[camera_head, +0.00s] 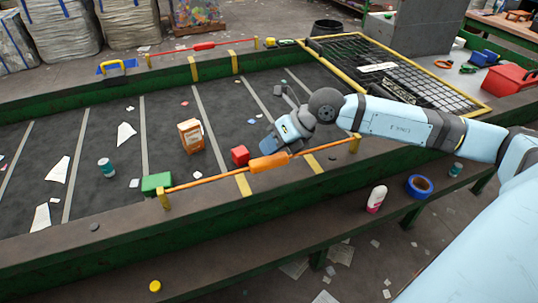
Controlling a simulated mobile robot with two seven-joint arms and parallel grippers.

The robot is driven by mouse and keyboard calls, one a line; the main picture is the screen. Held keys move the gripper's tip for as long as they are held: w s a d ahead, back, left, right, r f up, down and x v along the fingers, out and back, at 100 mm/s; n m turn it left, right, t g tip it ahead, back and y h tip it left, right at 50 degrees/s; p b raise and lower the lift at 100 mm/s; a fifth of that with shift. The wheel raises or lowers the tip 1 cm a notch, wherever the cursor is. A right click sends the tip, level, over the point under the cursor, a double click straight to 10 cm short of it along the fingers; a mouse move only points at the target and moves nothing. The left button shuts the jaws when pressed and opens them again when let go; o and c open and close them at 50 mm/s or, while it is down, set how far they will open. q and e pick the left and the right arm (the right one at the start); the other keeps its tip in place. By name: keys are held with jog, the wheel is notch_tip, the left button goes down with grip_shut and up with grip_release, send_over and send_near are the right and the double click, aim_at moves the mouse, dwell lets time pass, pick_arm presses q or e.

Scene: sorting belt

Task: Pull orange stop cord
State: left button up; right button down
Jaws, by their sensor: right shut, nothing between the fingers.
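The orange stop cord (210,180) runs along the near edge of the belt between two yellow posts (164,199). A thicker orange handle (269,162) sits at its middle. My right gripper (269,145) reaches in from the right and points down and left, just behind the handle. It is shut with nothing between its fingers. I cannot tell whether it touches the handle or cord. My left gripper is not in view.
A red block (240,155), an orange-and-white box (191,136) and a green block (156,183) are near the cord. A yellow-framed grate (462,101) is at the right.

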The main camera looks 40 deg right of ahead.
aim_at(270, 157)
jog(key=shift+r, duration=0.3)
jog(key=shift+r+p, duration=1.35)
jog(key=shift+r, duration=1.2)
